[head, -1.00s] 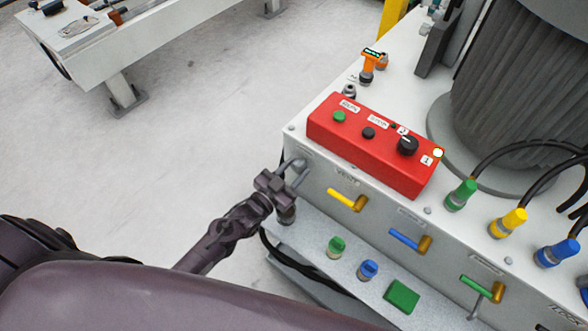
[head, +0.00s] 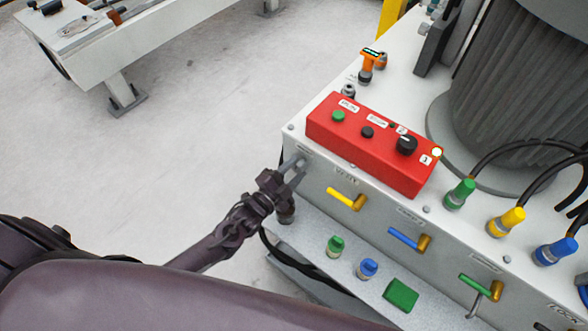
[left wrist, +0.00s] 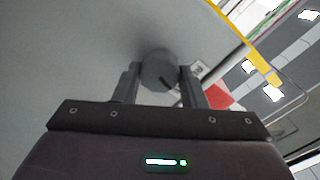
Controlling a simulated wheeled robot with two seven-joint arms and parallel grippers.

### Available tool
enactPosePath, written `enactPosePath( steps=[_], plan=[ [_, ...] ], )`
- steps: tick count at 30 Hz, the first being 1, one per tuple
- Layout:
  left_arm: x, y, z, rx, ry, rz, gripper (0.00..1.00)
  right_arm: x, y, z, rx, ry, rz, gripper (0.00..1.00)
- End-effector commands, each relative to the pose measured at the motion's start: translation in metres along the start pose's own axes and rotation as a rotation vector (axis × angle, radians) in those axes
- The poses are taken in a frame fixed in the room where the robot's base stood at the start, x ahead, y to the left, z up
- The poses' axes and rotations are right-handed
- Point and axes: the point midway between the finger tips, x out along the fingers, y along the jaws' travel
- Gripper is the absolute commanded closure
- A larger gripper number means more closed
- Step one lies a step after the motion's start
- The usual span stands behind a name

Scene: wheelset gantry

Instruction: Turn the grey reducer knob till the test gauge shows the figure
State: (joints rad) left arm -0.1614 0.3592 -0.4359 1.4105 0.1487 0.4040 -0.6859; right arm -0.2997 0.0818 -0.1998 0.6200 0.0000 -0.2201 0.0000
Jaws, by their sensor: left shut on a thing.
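The grey reducer knob (left wrist: 158,70) shows in the left wrist view as a round grey cap with a dark mark on its face. The two fingers of my left gripper (left wrist: 160,80) are on either side of it, shut on it. In the head view my left gripper (head: 296,170) is at the left end of the white cabinet's front, and its fingers mostly hide the knob. My right gripper is not in view.
The red control box (head: 370,150) sits on the white cabinet (head: 300,133). Yellow (head: 342,198), blue (head: 405,238) and green (head: 476,285) levers line its front. Coloured couplings stand on the top and lower shelf. Open floor (head: 200,110) lies to the left.

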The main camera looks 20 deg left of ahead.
Motion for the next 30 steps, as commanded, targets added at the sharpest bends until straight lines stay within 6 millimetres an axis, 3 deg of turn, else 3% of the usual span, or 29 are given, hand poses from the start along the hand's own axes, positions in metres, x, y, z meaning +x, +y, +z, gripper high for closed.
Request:
enactPosePath(
  steps=[20,21,26,30],
  plan=[
    [-0.0002,0.0010,0.0002,0.068,-0.002,0.002,0.85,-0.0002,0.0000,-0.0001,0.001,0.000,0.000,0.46],
    [-0.0003,0.0010,0.0002,0.068,-0.002,0.002,0.61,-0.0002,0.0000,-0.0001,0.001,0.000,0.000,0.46],
    [-0.0002,0.0009,0.0001,0.068,-0.002,0.001,0.41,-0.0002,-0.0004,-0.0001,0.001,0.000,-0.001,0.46],
    [-0.0001,0.0006,0.0001,0.067,-0.002,0.001,0.41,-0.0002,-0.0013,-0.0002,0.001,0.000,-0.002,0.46]
  ],
)
